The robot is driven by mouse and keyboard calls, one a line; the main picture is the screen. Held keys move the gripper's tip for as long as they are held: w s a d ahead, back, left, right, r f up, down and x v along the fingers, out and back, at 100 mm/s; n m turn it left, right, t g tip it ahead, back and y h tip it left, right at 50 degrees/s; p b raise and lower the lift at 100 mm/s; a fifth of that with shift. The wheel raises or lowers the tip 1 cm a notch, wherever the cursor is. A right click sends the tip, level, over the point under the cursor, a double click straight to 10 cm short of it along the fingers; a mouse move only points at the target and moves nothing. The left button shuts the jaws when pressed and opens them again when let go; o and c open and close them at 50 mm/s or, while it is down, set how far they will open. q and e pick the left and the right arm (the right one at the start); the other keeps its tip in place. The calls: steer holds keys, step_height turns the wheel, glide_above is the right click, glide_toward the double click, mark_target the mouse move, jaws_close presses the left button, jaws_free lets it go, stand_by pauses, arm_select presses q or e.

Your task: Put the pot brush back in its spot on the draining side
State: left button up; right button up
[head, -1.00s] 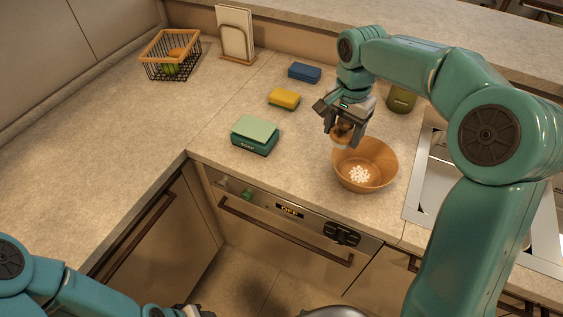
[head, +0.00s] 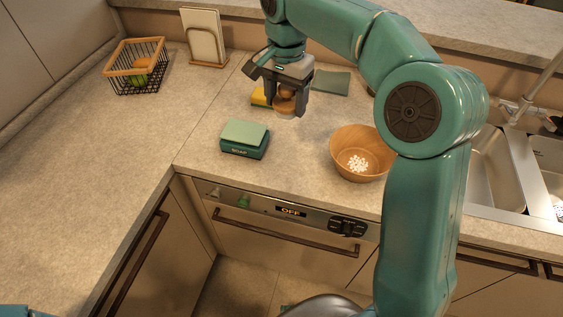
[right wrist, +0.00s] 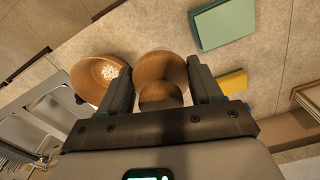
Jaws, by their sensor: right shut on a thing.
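My right gripper (head: 286,108) is shut on the pot brush (head: 285,98), a round wooden knob-like brush, and holds it above the counter near the yellow sponge. The brush (right wrist: 160,72) also shows between the two fingers in the right wrist view, with its wide round part away from the palm. Its bristles cannot be made out. A flat grey-green mat (head: 332,82) lies on the counter just right of and behind the gripper. The sink (head: 495,180), with two metal basins, is at the right, partly behind my arm. My left gripper is not in view.
A wooden bowl (head: 343,150) with white pieces stands right of the gripper. A wire basket (head: 136,78) and a board rack (head: 206,62) stand at the back. The left counter is clear.

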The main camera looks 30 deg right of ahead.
glide_above(287, 166)
step_height(287, 166, down, 15)
steer(key=shift+d+f, duration=0.15)
steer(key=f, duration=0.3)
steer(key=shift+a+f, duration=0.2)
steer(key=shift+f, duration=0.1)
steer(key=shift+d+f, duration=0.15)
steer(key=shift+f, duration=0.05)
steer(key=shift+f, duration=0.2)
steer(key=o, duration=0.9)
steer(key=shift+o, duration=0.2)
step_height(287, 166, up, 13)
steer(key=shift+f, duration=0.2)
